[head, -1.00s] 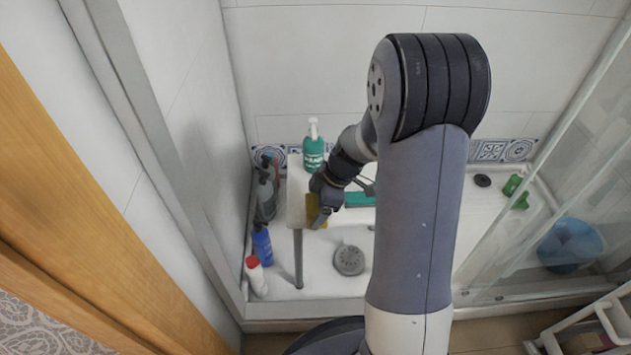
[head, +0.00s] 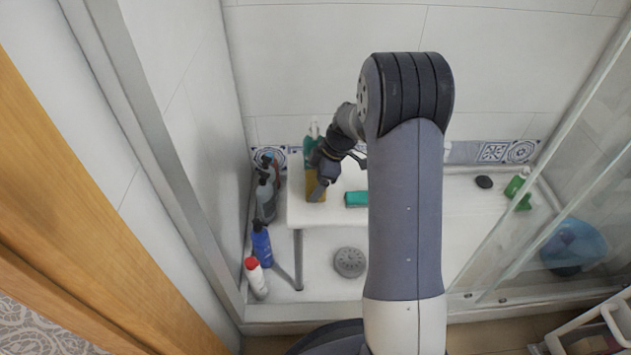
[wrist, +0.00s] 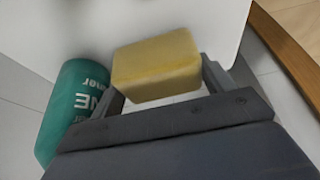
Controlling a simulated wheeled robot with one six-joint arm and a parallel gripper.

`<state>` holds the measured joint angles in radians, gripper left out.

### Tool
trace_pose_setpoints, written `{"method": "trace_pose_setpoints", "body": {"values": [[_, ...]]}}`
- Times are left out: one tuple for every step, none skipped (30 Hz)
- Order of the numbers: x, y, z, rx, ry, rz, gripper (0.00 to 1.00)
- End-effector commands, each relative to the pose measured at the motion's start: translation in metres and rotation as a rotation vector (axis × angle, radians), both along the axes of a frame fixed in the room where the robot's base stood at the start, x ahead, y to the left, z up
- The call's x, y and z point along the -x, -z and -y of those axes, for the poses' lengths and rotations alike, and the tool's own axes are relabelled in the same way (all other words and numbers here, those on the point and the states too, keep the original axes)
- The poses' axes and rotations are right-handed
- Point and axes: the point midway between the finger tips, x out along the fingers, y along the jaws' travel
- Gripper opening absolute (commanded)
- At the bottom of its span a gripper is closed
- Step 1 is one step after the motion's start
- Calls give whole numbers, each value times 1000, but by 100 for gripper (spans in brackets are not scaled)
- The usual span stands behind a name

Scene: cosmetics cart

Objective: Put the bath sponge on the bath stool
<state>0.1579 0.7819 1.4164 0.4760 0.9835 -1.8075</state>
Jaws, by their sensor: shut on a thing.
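The yellow bath sponge (head: 316,194) is between the fingers of my gripper (head: 318,186) in the head view. In the wrist view the sponge (wrist: 157,67) is a yellow block clasped between the two dark fingers of my gripper (wrist: 166,82). The white bath stool (head: 300,213) stands in the shower at the left, and its pale top (wrist: 75,25) shows behind the sponge in the wrist view. The sponge is over the stool top near its left part. I cannot tell whether it touches the top.
A green pump bottle (head: 309,150) stands at the stool's back, close to my gripper. A teal block (head: 356,199) lies on the stool. Several bottles, including a blue one (head: 262,244), stand left of the stool. A glass screen (head: 560,190) is at the right.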

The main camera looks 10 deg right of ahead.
Motion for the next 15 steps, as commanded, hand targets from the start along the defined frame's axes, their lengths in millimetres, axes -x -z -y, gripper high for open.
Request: {"method": "trace_pose_setpoints", "body": {"values": [[0, -1, 0, 0, 0, 1, 51], [0, -1, 0, 0, 0, 1, 51], [0, -1, 0, 0, 0, 1, 51], [0, 0, 0, 0, 0, 1, 51], [0, 1, 0, 0, 0, 1, 51], [0, 2, 0, 0, 0, 1, 51], [0, 3, 0, 0, 0, 1, 51], [0, 4, 0, 0, 0, 1, 51], [0, 2, 0, 0, 0, 1, 80], [0, 2, 0, 0, 0, 1, 82], [0, 2, 0, 0, 0, 1, 85], [0, 2, 0, 0, 0, 1, 86], [0, 2, 0, 0, 0, 1, 86], [0, 2, 0, 0, 0, 1, 86], [0, 2, 0, 0, 0, 1, 86]]}}
